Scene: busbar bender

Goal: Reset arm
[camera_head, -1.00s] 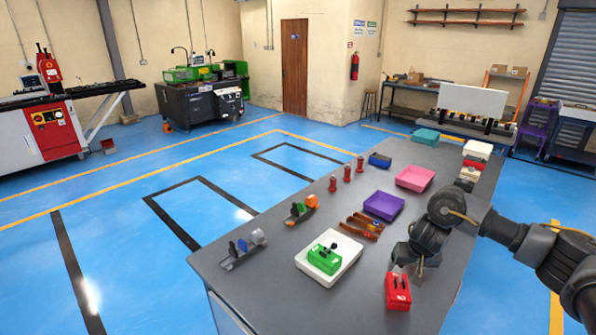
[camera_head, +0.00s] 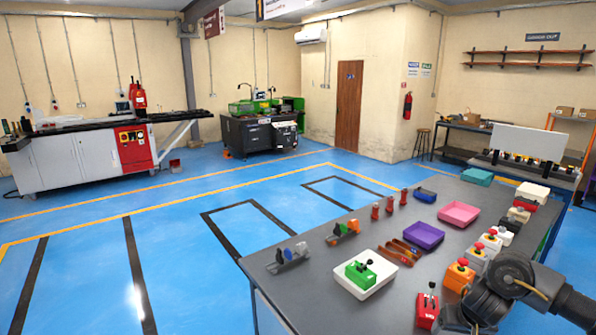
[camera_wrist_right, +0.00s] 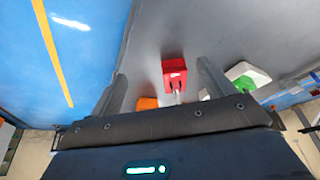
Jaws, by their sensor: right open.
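My right gripper (camera_wrist_right: 163,72) is open, its two fingers apart with nothing held between them. Beyond the fingers, a red box with a lever (camera_wrist_right: 174,73) sits on the grey table; in the head view this red box (camera_head: 427,308) is at the near edge, just left of my right arm (camera_head: 485,300). The fingertips are hidden in the head view. A green box with a black lever (camera_head: 359,271) sits on a white tray (camera_head: 380,284) to the left of the red box. My left gripper is not in view.
Orange and grey button boxes (camera_head: 459,275) stand close beside my right arm. A purple tray (camera_head: 424,235), pink tray (camera_head: 459,213) and several small parts lie on the grey table (camera_head: 320,272). Blue floor (camera_head: 90,225) left of the table is clear.

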